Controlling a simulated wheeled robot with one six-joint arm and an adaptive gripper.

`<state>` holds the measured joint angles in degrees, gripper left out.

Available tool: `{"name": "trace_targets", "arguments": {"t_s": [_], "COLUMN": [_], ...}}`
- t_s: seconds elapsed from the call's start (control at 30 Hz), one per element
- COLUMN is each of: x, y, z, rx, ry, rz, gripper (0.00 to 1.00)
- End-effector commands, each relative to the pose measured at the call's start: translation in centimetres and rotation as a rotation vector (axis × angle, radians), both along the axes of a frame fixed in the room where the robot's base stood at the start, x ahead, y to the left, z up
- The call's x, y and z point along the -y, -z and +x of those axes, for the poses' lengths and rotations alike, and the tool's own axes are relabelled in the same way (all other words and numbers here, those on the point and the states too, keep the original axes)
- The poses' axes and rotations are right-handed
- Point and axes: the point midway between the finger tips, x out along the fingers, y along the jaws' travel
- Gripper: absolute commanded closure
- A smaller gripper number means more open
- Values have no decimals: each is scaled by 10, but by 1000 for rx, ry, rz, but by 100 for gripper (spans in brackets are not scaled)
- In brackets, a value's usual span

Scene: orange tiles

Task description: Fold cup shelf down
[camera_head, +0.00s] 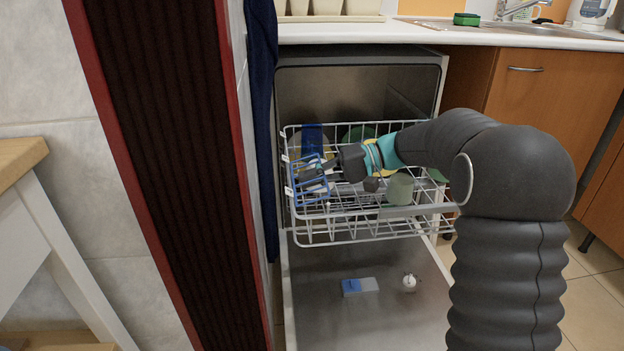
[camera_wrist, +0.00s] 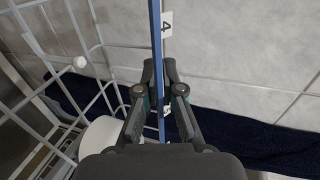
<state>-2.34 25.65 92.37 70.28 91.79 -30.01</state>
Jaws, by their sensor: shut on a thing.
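The cup shelf (camera_head: 308,168) is a blue wire frame on the left side of the pulled-out upper dishwasher basket (camera_head: 350,226). In the head view my gripper (camera_head: 322,177) reaches in from the right to this blue frame. In the wrist view a straight blue bar (camera_wrist: 155,30) of the shelf runs between the two fingers, and my gripper (camera_wrist: 159,85) is shut on it. A white label with a 4 (camera_wrist: 167,21) shows beside the bar. My gripper and arm hide part of the shelf and basket in the head view.
A pale green cup (camera_head: 399,189) stands in the basket near my wrist, with other dishes behind. The open dishwasher door (camera_head: 330,315) lies below, bearing a blue and white block (camera_head: 360,287). A dark ribbed panel (camera_head: 165,150) and dark blue cloth (camera_head: 263,120) stand close on the left.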

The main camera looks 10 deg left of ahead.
Motion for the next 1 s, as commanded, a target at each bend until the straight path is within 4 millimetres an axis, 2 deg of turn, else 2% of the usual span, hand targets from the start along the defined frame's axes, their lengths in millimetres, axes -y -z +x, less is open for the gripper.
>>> {"name": "trace_targets", "arguments": {"t_s": [0.43,0.5,0.53,0.57,0.87,1.0], "x": [-1,-1,-1,0,2,12], "y": [1,1,1,1,0,-2], "z": [-1,-1,-1,-1,1,4], "rx": [-5,-5,-5,-5,-4,-2], "ry": [-3,-3,-2,-2,2,4], "rz": [8,8,8,8,8,8], "gripper": [100,79,72,69,69,69]}}
